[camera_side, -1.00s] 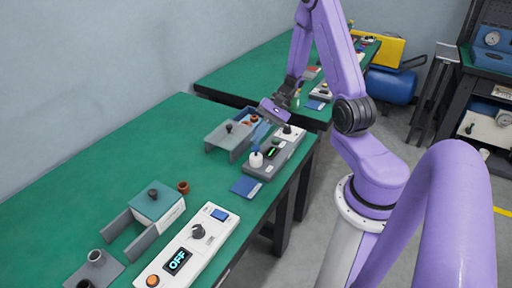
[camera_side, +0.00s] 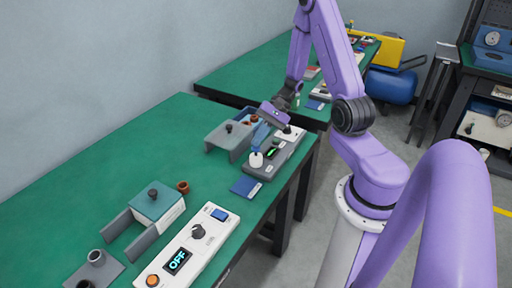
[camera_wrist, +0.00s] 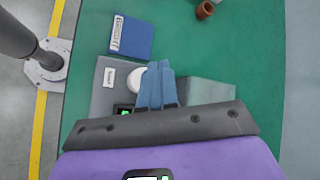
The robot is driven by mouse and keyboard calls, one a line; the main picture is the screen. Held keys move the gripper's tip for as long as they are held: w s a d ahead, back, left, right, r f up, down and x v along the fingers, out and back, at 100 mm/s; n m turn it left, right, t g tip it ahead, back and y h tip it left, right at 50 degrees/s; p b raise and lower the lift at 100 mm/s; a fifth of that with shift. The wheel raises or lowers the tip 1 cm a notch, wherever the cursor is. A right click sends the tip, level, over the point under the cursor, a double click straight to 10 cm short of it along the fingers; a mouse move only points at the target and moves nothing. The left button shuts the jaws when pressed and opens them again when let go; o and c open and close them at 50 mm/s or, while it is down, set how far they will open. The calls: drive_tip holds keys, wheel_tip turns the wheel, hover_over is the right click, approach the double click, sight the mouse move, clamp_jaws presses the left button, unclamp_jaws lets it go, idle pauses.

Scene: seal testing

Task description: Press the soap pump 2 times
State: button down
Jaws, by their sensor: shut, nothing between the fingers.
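The soap pump (camera_side: 256,160) is a small white rounded bottle on a grey base unit beside a green-lit display. In the wrist view its white round body (camera_wrist: 136,79) shows to the left of my fingers, which hide part of it. My gripper (camera_side: 257,148) is shut, its blue fingers together and empty, pointing down at the top of the pump. In the wrist view the closed fingertips (camera_wrist: 161,64) reach over the pump's right side. The pump's head is hidden, and I cannot tell whether the fingertips touch it.
A blue booklet (camera_side: 245,187) lies in front of the base unit. A grey bracket (camera_side: 229,137) with a dark knob stands to the left. A white control box (camera_side: 188,247) reading OFF and a green-topped box (camera_side: 156,203) are nearer. Bare green tabletop (camera_side: 90,180) lies left.

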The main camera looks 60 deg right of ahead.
drive_tip(key=shift+f, duration=0.75)
idle(0.8)
drive_tip(key=shift+r, duration=1.3)
drive_tip(key=shift+r, duration=2.5)
